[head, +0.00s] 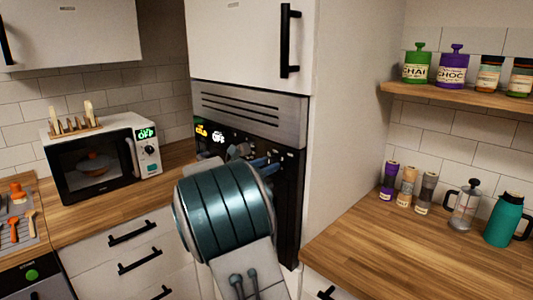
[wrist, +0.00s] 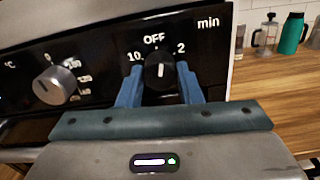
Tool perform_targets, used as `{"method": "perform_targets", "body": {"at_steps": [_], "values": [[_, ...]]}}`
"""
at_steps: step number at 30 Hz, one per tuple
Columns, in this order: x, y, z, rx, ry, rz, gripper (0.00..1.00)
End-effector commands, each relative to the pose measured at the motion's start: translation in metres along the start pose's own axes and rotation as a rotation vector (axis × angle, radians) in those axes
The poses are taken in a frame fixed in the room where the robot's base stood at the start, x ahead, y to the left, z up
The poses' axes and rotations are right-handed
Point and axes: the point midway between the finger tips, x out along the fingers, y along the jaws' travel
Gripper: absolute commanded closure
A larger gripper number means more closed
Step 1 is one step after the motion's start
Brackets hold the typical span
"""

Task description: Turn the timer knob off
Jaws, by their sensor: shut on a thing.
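The timer knob (wrist: 160,76) is a round black dial on the black panel, in the wrist view. It has a short white mark that stands nearly upright, towards the OFF label above it. The label 10 is at its left, 2 at its right, and "min" is further right. My gripper (wrist: 159,88) has its two blue fingers on either side of the knob, shut on it. In the head view my gripper (head: 262,161) is at the oven panel, and my wrist hides much of the panel. I cannot pick out the timer knob there.
A silver knob (wrist: 55,86) with temperature markings is left of the timer knob. The oven panel (head: 287,158) sits in a tall white cabinet (head: 345,120). A microwave (head: 103,160) stands on the left counter; the right counter (head: 390,245) is clear in front.

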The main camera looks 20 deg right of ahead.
Motion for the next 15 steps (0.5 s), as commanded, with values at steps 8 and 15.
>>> {"method": "perform_targets", "body": {"at_steps": [8, 15], "values": [[-0.0007, 0.0009, 0.0039, -0.189, 0.001, 0.002, 0.91], [-0.0007, 0.0005, 0.0015, -0.278, 0.000, 0.002, 0.91]]}}
